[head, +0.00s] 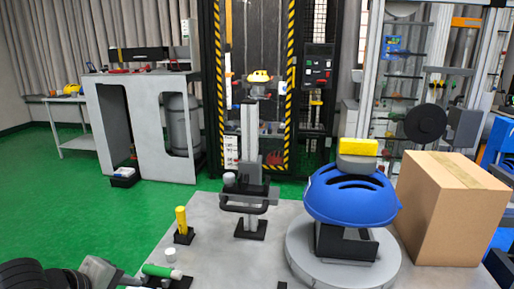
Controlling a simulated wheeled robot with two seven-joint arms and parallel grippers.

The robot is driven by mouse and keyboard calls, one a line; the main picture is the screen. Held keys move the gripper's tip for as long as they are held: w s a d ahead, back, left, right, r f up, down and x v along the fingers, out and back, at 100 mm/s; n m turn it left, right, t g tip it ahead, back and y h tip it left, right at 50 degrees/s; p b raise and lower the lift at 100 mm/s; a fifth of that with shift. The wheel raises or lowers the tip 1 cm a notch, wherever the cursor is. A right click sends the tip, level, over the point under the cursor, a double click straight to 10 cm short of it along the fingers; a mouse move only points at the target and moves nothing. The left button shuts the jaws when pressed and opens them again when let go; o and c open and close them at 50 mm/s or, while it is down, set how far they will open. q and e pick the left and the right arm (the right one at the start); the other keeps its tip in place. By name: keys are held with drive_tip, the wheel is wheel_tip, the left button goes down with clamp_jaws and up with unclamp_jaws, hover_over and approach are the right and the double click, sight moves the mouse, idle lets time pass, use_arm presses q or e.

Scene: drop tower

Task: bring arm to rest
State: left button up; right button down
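Part of my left arm shows in the bottom left corner, a dark ribbed section and a grey section. My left gripper (122,279) is only partly seen at the bottom edge, and its fingers are not clear. It is close to a green cylinder (160,271) lying by the front of the grey table (215,262). I cannot tell whether they touch. My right arm and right gripper are not in view. A blue helmet (350,196) sits on a black block on a round grey turntable (300,253), with a yellow-topped grey piece (357,148) on it.
A cardboard box (450,210) stands right of the helmet. A black-and-grey stand (250,205) and a yellow post (181,220) rise from the table. White caps (170,254) lie near the green cylinder. A striped drop tower (217,90) stands behind.

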use_arm(q)
drive_tip(key=s+d+f+m+t, duration=0.1)
drive_tip(key=s+d+f+m, duration=0.3)
drive_tip(key=d+f+m, duration=0.3)
drive_tip(key=s+d+f+m+t+h, duration=0.1)
drive_tip(key=s+d+f+m+t, duration=0.1)
drive_tip(key=s+d+f+m, duration=0.3)
wheel_tip(320, 180, down, 4)
drive_tip(key=d+m, duration=0.1)
drive_tip(key=m, duration=0.2)
drive_tip(key=shift+s+d+f+m, duration=0.15)
drive_tip(key=shift+d+f+m, duration=0.1)
drive_tip(key=shift+d+m, duration=0.15)
